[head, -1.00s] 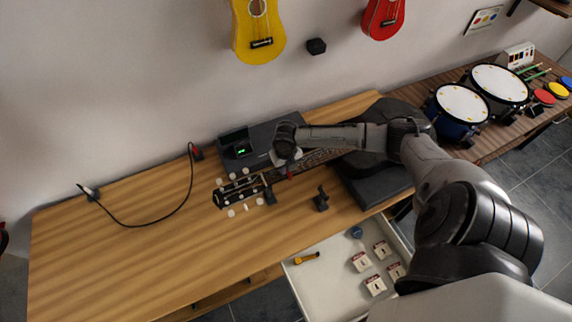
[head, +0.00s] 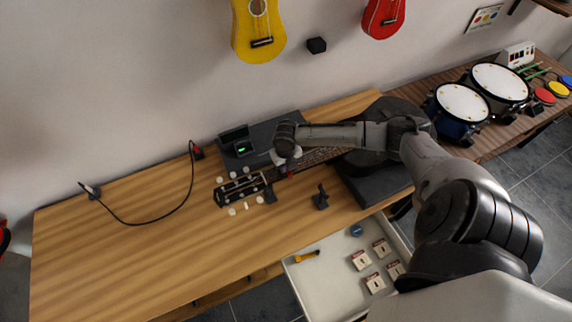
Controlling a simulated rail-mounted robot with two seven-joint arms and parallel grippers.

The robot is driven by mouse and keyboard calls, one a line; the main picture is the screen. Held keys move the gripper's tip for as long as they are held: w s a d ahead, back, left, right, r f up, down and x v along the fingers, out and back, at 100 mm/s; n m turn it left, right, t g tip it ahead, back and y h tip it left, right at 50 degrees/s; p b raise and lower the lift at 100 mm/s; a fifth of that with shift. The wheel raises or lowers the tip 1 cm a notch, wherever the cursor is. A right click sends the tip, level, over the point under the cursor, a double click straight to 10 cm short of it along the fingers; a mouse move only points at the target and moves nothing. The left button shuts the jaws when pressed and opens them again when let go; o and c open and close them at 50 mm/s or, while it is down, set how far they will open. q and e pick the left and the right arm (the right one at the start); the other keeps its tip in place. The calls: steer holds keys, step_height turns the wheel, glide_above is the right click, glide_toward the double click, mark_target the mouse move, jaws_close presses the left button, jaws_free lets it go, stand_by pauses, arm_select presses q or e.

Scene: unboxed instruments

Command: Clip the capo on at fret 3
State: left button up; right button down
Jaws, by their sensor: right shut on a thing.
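A dark guitar lies along the table with its headstock (head: 238,191) and pale tuner knobs at the left. Its neck (head: 318,157) runs right, partly under my arm, toward the dark body. My right gripper (head: 287,166) is over the neck, just right of the headstock, pointing down. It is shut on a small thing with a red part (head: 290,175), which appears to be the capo. The jaws and most of that thing are hidden or too small to make out, so I cannot tell its contact with the strings or the fret. My left gripper is not in view.
A small black device (head: 321,198) stands on the table in front of the neck. A tuner with a green display (head: 241,148) is behind the headstock. A black cable (head: 166,216) lies left. An open drawer (head: 318,284) holds several small packets.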

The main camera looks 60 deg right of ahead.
steer(key=shift+s+d+f, duration=0.1)
steer(key=shift+s+f, duration=0.05)
steer(key=shift+f, duration=0.3)
steer(key=shift+s+d+f, duration=0.1)
steer(key=shift+s+f, duration=0.05)
steer(key=shift+f, duration=0.25)
stand_by(1.1)
steer(key=c, duration=1.4)
jaws_free()
steer(key=o, duration=0.4)
steer(key=shift+w+a, duration=0.15)
steer(key=shift+a, duration=0.05)
steer(key=shift+w+a+r+p, duration=0.1)
steer(key=shift+r+p, duration=0.05)
steer(key=shift+r, duration=2.45)
steer(key=shift+w+r+p, duration=0.1)
steer(key=shift+r+p, duration=0.1)
steer(key=shift+r, duration=2.35)
steer(key=shift+w+a+r+p, duration=0.1)
steer(key=shift+r+p, duration=0.05)
steer(key=shift+r, duration=2.45)
